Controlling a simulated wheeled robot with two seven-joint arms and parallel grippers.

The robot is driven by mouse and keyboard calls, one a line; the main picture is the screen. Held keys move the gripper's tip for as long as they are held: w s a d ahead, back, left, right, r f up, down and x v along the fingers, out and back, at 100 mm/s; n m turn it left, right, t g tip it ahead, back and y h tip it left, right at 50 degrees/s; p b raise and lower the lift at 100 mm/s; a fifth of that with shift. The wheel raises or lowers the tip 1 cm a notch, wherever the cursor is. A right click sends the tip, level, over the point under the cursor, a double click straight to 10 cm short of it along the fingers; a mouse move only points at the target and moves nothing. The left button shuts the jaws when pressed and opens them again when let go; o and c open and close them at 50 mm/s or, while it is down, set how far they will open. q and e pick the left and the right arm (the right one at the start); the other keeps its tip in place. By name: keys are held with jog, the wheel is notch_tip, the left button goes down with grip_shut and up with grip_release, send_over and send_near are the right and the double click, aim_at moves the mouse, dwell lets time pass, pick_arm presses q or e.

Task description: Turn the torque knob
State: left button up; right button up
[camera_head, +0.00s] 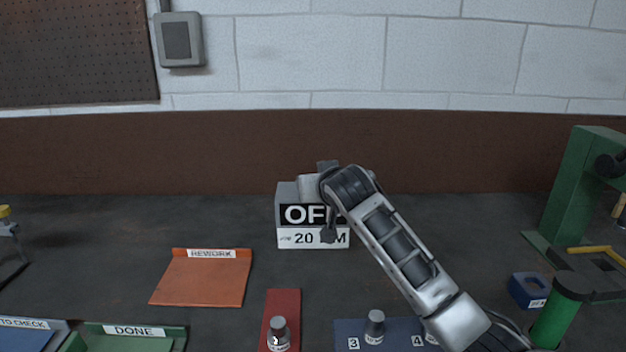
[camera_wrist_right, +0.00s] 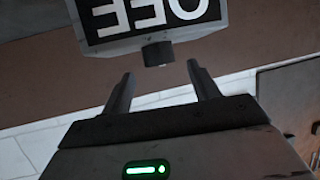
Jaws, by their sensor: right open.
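A grey box (camera_head: 287,193) with a black OFF display and a white label reading 20 and partly hidden letters stands at the back centre of the bench. My right arm covers its right part in the head view. In the right wrist view the box (camera_wrist_right: 100,48) appears upside down. A short dark round knob (camera_wrist_right: 158,54) sticks out from it. My right gripper (camera_wrist_right: 160,70) is open and empty. Its fingertips point at the knob, one to each side and just short of it; no contact shows. The knob is not distinguishable in the head view. My left gripper is not in view.
An orange REWORK tray (camera_head: 200,280) lies left of centre. A red mat (camera_head: 283,300) and a blue numbered mat (camera_head: 347,328) carry small metal cylinders in front. A green DONE tray (camera_head: 130,331) is front left. A green press (camera_head: 572,190) stands right. Bench left of the box is clear.

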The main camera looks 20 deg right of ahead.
jog(key=shift+x, duration=2.9)
jog(key=c, duration=1)
